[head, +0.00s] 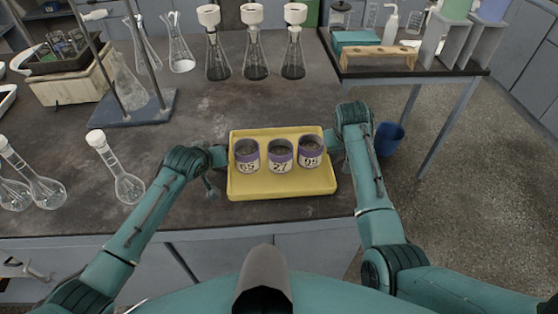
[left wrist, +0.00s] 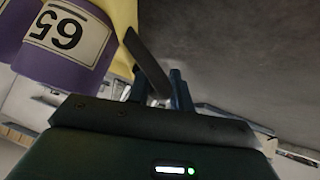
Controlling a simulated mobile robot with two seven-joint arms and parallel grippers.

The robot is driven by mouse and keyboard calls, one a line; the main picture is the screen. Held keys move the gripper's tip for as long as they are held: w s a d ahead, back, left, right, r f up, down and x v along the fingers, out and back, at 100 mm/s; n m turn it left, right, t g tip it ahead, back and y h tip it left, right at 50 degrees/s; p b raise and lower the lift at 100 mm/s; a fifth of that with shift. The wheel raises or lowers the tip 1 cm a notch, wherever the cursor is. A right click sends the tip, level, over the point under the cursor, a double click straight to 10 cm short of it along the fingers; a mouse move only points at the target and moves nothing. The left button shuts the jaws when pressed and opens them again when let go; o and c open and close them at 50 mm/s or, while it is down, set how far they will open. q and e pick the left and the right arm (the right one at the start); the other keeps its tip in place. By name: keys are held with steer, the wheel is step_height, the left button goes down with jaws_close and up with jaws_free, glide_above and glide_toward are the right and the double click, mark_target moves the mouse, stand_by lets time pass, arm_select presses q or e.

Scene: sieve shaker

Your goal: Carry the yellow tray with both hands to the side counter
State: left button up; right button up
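The yellow tray (head: 283,190) lies level near the front right of the dark bench. Three jars with purple bands stand in it in a row: a left jar (head: 247,156), a middle jar (head: 281,157) marked 27, and a right jar (head: 311,154). My left gripper (head: 218,157) is at the tray's left edge, and my right gripper (head: 334,143) is at its right edge. In the left wrist view, the jar marked 65 (left wrist: 68,38) and a strip of the yellow tray (left wrist: 124,20) are close to the fingers. Neither grip on the tray shows clearly.
A side counter (head: 450,71) at the back right holds a wooden rack (head: 378,58), a teal box and bottles. A blue bin (head: 388,138) stands on the floor beside it. Flasks (head: 255,60) stand behind the tray, and another flask (head: 125,185) stands left of my left arm.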

arm_select(q)
steer(key=shift+w, duration=0.1)
arm_select(e)
steer(key=shift+c, duration=0.2)
arm_select(q)
jaws_close()
arm_select(e)
steer(key=c, duration=0.5)
jaws_close()
steer(key=shift+w, duration=0.1)
